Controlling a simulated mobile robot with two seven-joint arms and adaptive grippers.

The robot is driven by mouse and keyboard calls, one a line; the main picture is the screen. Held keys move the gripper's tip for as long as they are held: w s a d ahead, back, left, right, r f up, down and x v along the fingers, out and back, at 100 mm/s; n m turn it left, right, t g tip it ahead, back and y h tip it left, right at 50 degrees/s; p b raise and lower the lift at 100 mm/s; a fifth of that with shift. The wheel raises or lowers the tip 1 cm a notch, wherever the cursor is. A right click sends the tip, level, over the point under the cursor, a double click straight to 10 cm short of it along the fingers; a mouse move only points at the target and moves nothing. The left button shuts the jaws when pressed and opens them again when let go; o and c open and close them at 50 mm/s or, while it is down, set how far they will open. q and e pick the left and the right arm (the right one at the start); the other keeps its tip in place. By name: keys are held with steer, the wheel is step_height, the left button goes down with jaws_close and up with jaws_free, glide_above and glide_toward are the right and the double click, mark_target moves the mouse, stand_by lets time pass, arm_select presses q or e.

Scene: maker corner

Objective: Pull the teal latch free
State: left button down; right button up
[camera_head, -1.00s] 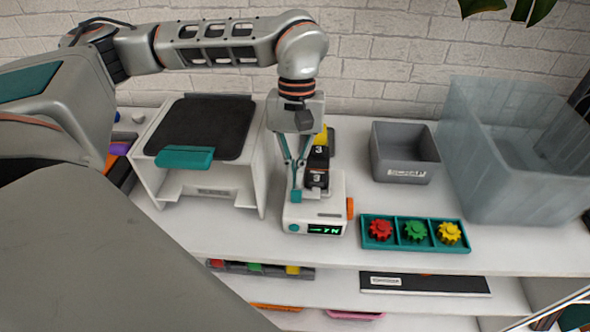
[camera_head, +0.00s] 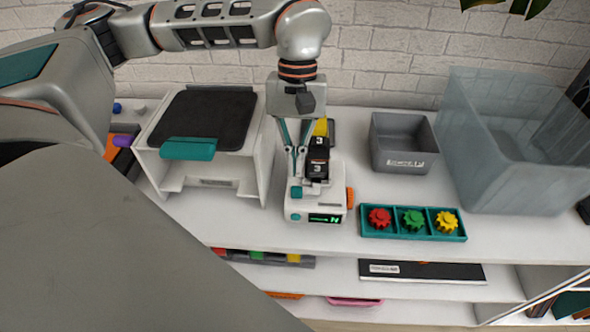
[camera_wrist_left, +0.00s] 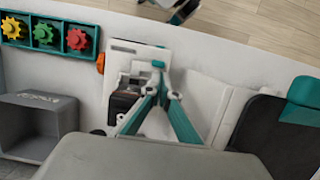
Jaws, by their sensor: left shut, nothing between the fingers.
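A small teal latch (camera_head: 296,191) sits on top of a white device (camera_head: 328,203) with a green-lit display. My left gripper (camera_head: 297,172) points down over the device, right behind the latch. It is shut with nothing between its fingers; I cannot tell whether the tips touch the latch. The latch also shows beyond the fingertips in the left wrist view (camera_wrist_left: 158,64). A black block (camera_head: 317,168) marked 3 stands in the device beside the fingers.
A white box (camera_head: 262,160) with a dark top and a wide teal tab (camera_head: 188,148) stands left. A teal tray (camera_head: 370,234) with red, green and yellow gears lies right. Behind are a grey bin (camera_head: 403,158) and a large translucent bin (camera_head: 480,190). The shelf front between box and device is clear.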

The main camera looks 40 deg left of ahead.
arm_select(q)
steer(key=v, duration=0.9)
steer(key=shift+w, duration=0.15)
steer(key=shift+a+r, duration=0.1)
